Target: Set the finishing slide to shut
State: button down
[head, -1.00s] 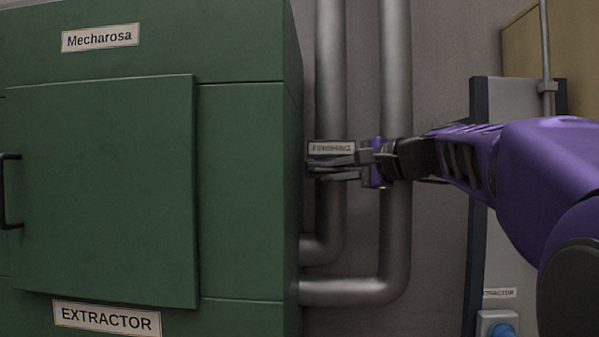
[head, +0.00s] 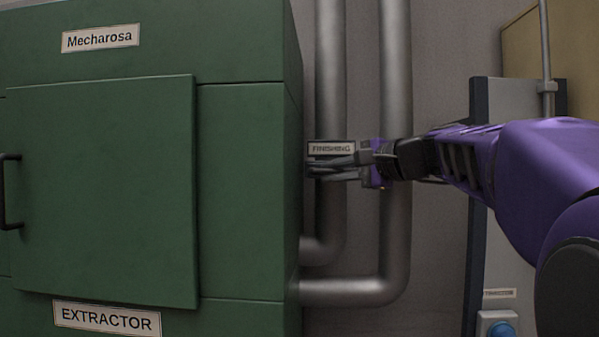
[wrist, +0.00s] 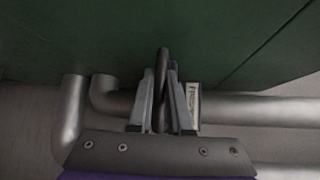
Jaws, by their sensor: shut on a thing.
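A white label reading FINISHING (head: 331,148) shows beside the pipes, to the right of the green cabinet. My gripper (head: 316,170) is just below this label in the head view. In the wrist view, my gripper (wrist: 161,78) is shut on a narrow dark bar (wrist: 163,55), which I take to be the finishing slide's handle. The bar stands between the two grey fingers and its tip sticks out beyond them toward the green surface. The label (wrist: 194,96) is just right of the fingers there. The rest of the slide is hidden by the fingers, so its position cannot be told.
The green cabinet (head: 244,190), marked Mecharosa and EXTRACTOR, fills the left. Grey pipes (head: 396,60) run behind my gripper and bend toward the cabinet. A grey panel (head: 507,250) with a blue button (head: 501,329) stands at the right, partly behind my arm.

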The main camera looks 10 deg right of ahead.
jog(key=w+d+p, duration=0.1)
jog(key=w+p, duration=0.3)
jog(key=w, duration=0.5)
jog(key=shift+d+r, duration=0.15)
jog(key=shift+d, duration=0.25)
jog(key=c, duration=0.8)
grip_release()
jog(key=shift+w, duration=0.15)
jog(key=shift+c, duration=0.2)
jog(key=b+v, duration=0.1)
jog(key=v, duration=1.6)
jog(key=shift+s+d, duration=0.15)
jog(key=shift+s, duration=0.1)
